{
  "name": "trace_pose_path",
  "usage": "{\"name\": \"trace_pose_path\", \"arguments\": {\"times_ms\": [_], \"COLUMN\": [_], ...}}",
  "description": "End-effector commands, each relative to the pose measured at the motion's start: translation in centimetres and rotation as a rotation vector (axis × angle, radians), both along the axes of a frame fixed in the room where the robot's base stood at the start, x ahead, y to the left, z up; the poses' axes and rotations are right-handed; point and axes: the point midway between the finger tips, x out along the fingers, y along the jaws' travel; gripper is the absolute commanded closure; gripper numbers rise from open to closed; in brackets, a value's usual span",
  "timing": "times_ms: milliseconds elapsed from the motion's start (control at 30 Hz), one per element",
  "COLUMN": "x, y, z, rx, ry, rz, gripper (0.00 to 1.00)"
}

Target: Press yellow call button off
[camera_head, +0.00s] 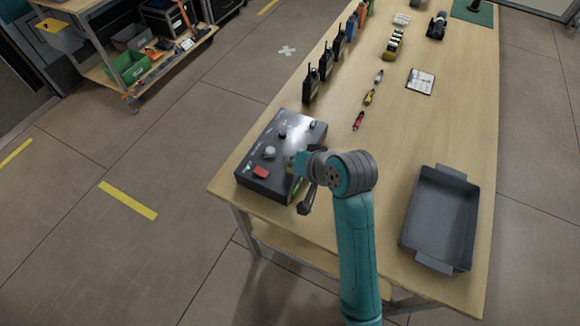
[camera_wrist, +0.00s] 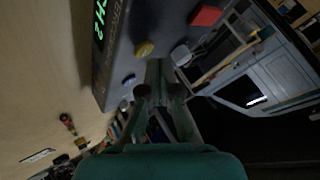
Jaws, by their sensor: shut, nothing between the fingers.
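The dark control box (camera_head: 262,136) stands at the near left corner of the table in the head view. In the wrist view the yellow button (camera_wrist: 145,49) is a round cap on the box face (camera_wrist: 120,60). A red square button (camera_wrist: 205,15), a pale grey knob (camera_wrist: 180,55) and a blue button (camera_wrist: 128,80) are around it. My gripper (camera_wrist: 160,88) is shut and empty, its fingers pointing toward the box, close below the yellow button in the picture. I cannot tell whether they touch it. In the head view my wrist covers the box's right side.
A green display (camera_wrist: 99,20) is lit on the box. A grey tray (camera_head: 411,222) lies right of my arm. Several black radios (camera_head: 326,62) stand along the left table edge behind the box. Small coloured items (camera_head: 369,97) and a clipboard (camera_head: 420,82) lie farther back.

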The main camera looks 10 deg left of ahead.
Motion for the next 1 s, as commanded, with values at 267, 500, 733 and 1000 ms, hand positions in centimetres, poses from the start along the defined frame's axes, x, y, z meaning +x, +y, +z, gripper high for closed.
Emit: {"name": "trace_pose_path", "arguments": {"times_ms": [267, 500, 733, 1000], "x": [0.0, 0.1, 0.0, 0.0], "y": [0.0, 0.0, 0.0, 0.0], "z": [0.2, 1.6, 3.6, 5.7], "rx": [0.0, 0.001, 0.001, 0.0], "ry": [0.0, -0.002, -0.002, -0.001], "rz": [0.0, 0.0, 0.0, 0.0], "gripper": [1.0, 1.0, 1.0, 1.0]}}
